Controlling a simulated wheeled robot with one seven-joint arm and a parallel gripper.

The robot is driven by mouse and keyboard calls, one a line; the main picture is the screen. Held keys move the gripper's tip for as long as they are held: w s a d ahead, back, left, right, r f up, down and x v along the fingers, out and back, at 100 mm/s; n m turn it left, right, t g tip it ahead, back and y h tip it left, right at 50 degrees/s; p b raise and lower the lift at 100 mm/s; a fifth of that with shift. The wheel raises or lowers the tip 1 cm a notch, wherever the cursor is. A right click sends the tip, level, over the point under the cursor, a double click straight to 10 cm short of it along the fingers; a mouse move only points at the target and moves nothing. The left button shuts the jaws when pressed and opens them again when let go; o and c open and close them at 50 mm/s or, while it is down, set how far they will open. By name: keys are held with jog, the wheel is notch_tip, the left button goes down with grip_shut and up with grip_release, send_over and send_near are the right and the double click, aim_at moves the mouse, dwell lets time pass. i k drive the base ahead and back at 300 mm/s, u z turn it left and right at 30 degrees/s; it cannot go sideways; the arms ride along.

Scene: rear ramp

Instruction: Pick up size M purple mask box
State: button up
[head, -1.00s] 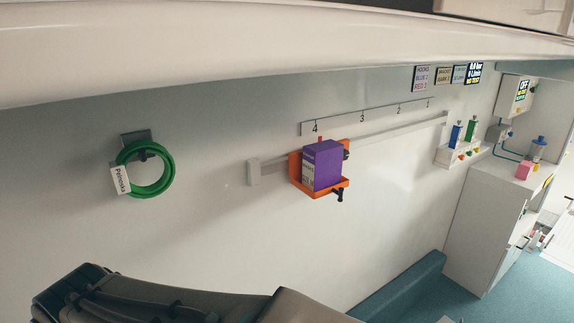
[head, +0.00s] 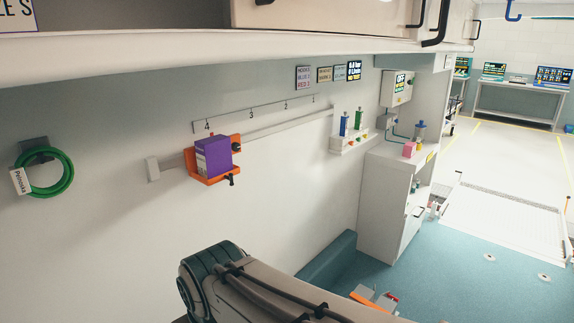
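The purple mask box (head: 216,157) sits upright in an orange holder (head: 213,181) on the wall rail, left of centre in the head view. It has a pale printed side, but the size letter is too small to read. The holder is near the number 4 on the wall scale. My arm shows at the bottom of the picture, apart from the box and below it. My gripper is not clearly in view.
A green hose coil (head: 46,173) hangs on the wall at left. A shelf with bottles (head: 349,142) and a white cabinet (head: 384,208) stand right of the rail. An overhead cabinet (head: 340,22) runs along the top. Blue floor (head: 460,270) is open at lower right.

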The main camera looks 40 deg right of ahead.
aim_at(214, 158)
jog(key=z, duration=0.25)
jog(key=k, duration=0.35)
jog(key=z, duration=0.05)
jog(key=i, duration=1)
jog(key=u, duration=0.9)
jog(key=k, duration=1)
jog(key=z, duration=0.9)
jog(key=i, duration=0.9)
